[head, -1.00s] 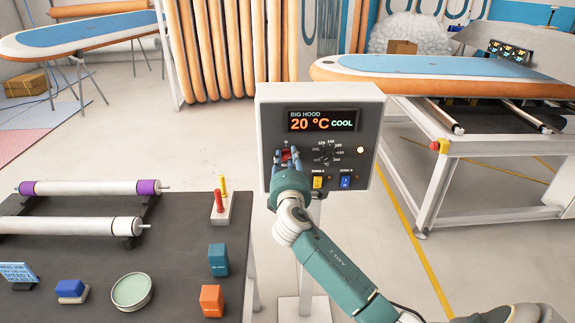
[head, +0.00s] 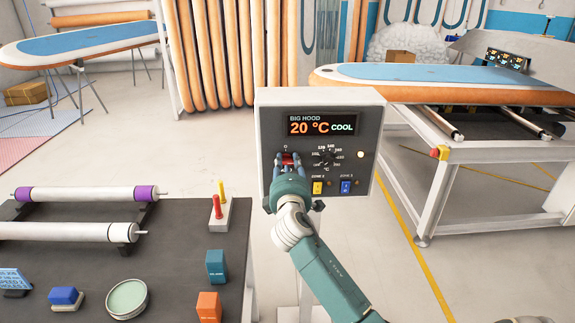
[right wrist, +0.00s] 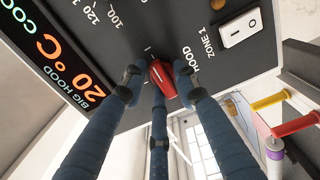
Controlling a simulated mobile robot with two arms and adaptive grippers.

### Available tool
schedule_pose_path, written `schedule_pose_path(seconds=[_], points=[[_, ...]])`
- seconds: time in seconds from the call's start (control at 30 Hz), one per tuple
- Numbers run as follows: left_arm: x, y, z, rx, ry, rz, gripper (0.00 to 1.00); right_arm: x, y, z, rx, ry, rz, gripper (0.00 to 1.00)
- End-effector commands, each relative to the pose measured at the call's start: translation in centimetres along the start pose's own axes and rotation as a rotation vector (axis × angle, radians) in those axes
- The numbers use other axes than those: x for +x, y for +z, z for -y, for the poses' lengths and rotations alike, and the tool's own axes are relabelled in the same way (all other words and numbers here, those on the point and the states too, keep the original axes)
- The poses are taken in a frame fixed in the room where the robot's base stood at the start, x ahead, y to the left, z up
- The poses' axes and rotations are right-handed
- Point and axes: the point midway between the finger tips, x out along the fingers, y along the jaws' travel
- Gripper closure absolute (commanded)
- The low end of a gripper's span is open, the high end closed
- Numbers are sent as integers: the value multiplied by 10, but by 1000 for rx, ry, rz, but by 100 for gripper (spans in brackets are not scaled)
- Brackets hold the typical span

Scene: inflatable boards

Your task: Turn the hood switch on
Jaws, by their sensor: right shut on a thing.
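The BIG HOOD control box (head: 372,120) stands on a post in the middle of the head view. Its display (head: 321,122) reads 20 °C COOL. The red hood switch (head: 288,158) is on the left of its panel. My right gripper (head: 288,162) is at the panel, its fingers around the red switch. In the right wrist view the red switch (right wrist: 163,80) sits between the blue fingers of the right gripper (right wrist: 158,85), which are closed on it. The HOOD label shows beside it. My left gripper is not in view.
Beside the switch are a round dial (head: 325,158), a yellow switch (head: 318,188) and a blue switch (head: 346,187). A dark table (head: 180,235) with rollers and small items is at the left. A board on a frame (head: 440,76) stands at the right.

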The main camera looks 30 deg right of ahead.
Motion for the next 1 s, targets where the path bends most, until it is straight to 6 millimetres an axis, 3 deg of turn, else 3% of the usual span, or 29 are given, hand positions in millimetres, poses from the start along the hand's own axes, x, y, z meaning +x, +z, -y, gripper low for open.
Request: schedule_pose_path(seconds=[0.03,0.1,0.13,0.17,0.77,0.87,1.0], points=[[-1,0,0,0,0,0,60,1,1,-11,4,19,-1,97],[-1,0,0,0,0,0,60,1,1,-11,4,20,0,97],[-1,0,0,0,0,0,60,1,1,-11,4,20,0,65],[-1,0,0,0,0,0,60,1,1,-11,3,19,0,60],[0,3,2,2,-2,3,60,0,0,-3,0,6,0,60],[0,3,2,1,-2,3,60,-7,0,-3,0,5,-1,60],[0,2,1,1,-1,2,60,-30,0,-2,0,4,-2,60]])
